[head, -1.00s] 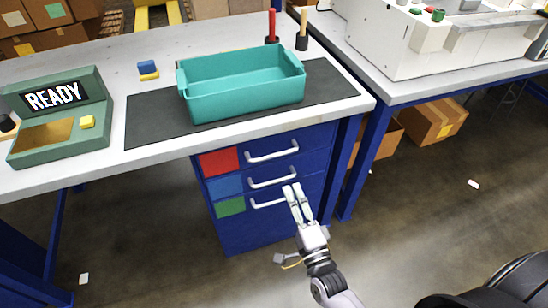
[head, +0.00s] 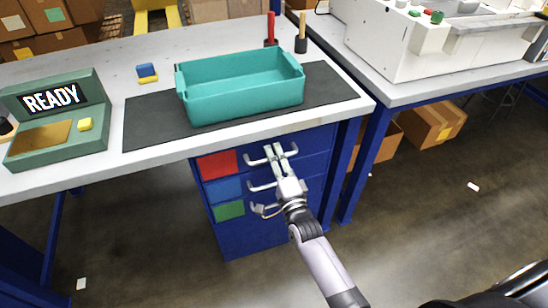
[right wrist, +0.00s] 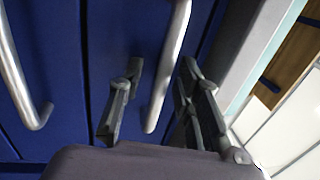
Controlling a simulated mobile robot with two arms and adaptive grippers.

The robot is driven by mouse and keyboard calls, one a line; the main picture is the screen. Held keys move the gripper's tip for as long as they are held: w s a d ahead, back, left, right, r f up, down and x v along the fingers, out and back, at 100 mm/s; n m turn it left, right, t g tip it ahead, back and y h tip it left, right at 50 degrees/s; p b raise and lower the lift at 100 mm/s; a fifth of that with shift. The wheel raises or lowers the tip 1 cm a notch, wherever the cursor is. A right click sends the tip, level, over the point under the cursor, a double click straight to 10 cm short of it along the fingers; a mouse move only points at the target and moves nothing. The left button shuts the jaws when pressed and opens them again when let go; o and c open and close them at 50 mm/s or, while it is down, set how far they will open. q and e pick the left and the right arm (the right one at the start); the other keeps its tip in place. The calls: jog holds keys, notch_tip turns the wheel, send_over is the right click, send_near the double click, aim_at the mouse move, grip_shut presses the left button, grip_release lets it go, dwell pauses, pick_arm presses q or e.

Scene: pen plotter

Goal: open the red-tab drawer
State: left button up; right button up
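The red-tab drawer, marked by a red tab (head: 217,164), is the top one in the blue cabinet under the table and looks shut. Its pale bar handle (head: 254,161) is partly covered by my right gripper (head: 275,149), whose fingers reach up to it. In the right wrist view, this handle (right wrist: 168,70) runs between the two spread fingers of the right gripper (right wrist: 160,100), with a gap visible on the left; I cannot tell whether the right finger touches it. My left gripper is not in view.
Below are the blue-tab (head: 223,189) and green-tab (head: 230,211) drawers with similar handles. The tabletop edge (head: 250,134) overhangs the cabinet. A teal bin (head: 243,92) stands on a dark mat (head: 150,130). A green READY console (head: 55,115) is at left.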

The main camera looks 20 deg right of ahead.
grip_shut()
dwell(0.8)
